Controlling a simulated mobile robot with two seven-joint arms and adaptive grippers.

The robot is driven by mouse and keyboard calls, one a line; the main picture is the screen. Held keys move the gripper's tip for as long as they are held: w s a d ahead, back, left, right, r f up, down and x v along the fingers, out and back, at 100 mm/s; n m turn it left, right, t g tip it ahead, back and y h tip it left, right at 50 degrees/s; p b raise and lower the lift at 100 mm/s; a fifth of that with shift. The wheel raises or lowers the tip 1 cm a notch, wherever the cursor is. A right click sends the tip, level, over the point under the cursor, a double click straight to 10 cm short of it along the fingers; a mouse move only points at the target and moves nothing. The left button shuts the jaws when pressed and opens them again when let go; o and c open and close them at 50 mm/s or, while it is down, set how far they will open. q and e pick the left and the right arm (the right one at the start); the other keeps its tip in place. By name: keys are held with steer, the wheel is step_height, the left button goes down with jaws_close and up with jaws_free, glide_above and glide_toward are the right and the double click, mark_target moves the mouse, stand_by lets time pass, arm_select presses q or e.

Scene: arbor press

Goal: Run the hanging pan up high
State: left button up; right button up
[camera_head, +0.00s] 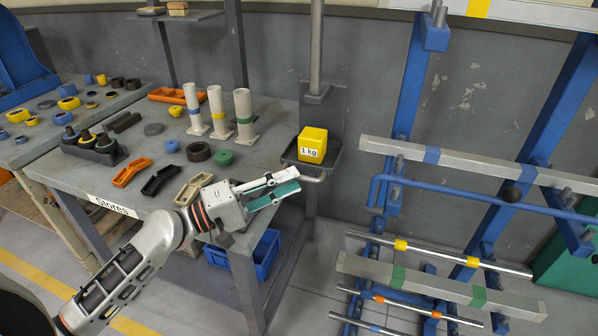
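The hanging pan (331,168) is a dark shallow tray with a light bar along its front edge. It is at the right end of the grey table, in front of a dark back plate and below a vertical pole (316,45). A yellow block marked "1 kg" (312,143) sits in it. My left gripper (297,180) reaches in from the lower left. Its two green-and-grey fingers are apart, with nothing seen between them. The fingertips are just left of and slightly below the pan's front bar; I cannot tell if they touch it. My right gripper is not in view.
The Stores table (255,150) holds upright grey tubes (243,115), rings and orange and black trays near my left arm. A blue rack (410,90) with long bars stands right of the pan. A blue crate (262,255) is on the floor below.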

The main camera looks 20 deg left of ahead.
mark_target(301, 178)
arm_select(q)
steer(key=shift+p+x, duration=0.5)
steer(key=shift+x, duration=1.3)
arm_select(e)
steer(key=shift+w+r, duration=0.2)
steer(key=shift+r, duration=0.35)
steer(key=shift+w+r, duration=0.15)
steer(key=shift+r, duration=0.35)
arm_select(q)
jaws_close()
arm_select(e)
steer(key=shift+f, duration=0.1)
